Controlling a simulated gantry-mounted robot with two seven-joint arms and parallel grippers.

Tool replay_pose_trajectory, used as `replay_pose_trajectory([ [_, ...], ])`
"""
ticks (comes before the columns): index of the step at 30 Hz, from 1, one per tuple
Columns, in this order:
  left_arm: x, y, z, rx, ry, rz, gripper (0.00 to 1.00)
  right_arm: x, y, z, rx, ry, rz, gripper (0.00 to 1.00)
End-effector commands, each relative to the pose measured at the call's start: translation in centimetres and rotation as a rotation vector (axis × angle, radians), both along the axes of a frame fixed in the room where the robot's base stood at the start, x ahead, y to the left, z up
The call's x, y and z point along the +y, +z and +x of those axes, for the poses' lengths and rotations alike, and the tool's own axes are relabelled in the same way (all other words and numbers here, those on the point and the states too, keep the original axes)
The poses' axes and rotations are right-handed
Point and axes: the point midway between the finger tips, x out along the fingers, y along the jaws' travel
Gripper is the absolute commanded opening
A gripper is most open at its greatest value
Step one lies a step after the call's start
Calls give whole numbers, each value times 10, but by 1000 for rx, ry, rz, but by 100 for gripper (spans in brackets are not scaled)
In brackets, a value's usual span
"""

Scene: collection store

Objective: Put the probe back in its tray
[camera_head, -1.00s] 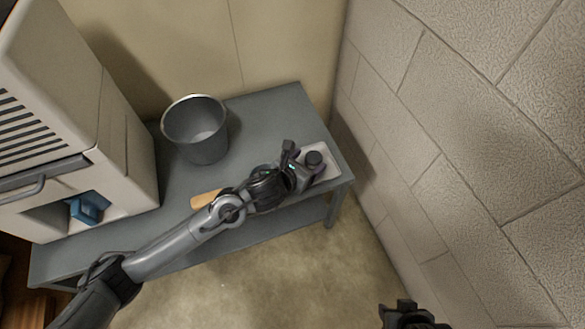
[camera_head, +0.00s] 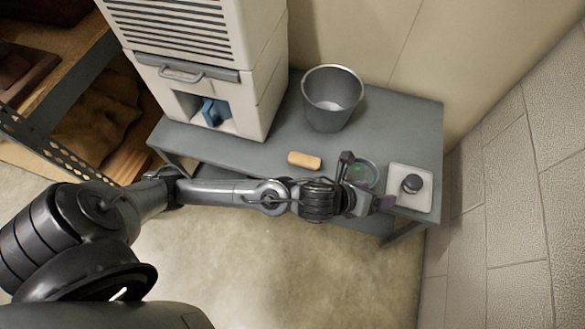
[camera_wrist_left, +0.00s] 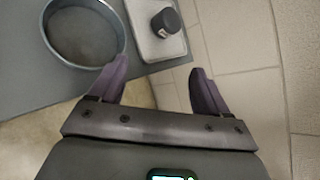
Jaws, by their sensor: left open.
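A short black cylinder, which looks like the probe (camera_head: 412,183), stands in a shallow white tray (camera_head: 423,202) at the right end of the grey table. In the left wrist view the black cylinder (camera_wrist_left: 166,22) and the tray (camera_wrist_left: 147,50) show at the top, just beyond the fingers. My left gripper (camera_head: 368,183) is open and empty, left of the tray and apart from the cylinder. Its purple fingers (camera_wrist_left: 160,86) are spread with nothing between them. My right gripper is not in view.
A round shallow dish (camera_head: 365,170) lies beside my left gripper; it also shows in the wrist view (camera_wrist_left: 84,60). A tan block (camera_head: 304,160), a grey bucket (camera_head: 331,112) and a white cabinet (camera_head: 265,100) stand on the table. A block wall (camera_head: 520,190) is close on the right.

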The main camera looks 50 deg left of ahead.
Motion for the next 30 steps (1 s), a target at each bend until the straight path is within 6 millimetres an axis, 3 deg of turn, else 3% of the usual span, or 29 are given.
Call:
replay_pose_trajectory([
  [5,23,-21,-46,322,515,-510,77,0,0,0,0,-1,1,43],
  [9,55,-43,-88,533,998,-869,77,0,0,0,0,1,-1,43],
  [15,100,-70,-151,675,1634,-1220,77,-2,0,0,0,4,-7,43],
  [18,116,-78,-176,683,1868,-1323,77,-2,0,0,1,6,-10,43],
  [24,131,-85,-203,663,2111,-1416,77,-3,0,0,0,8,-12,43],
  [30,133,-86,-205,658,2141,-1430,77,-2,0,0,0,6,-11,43],
])
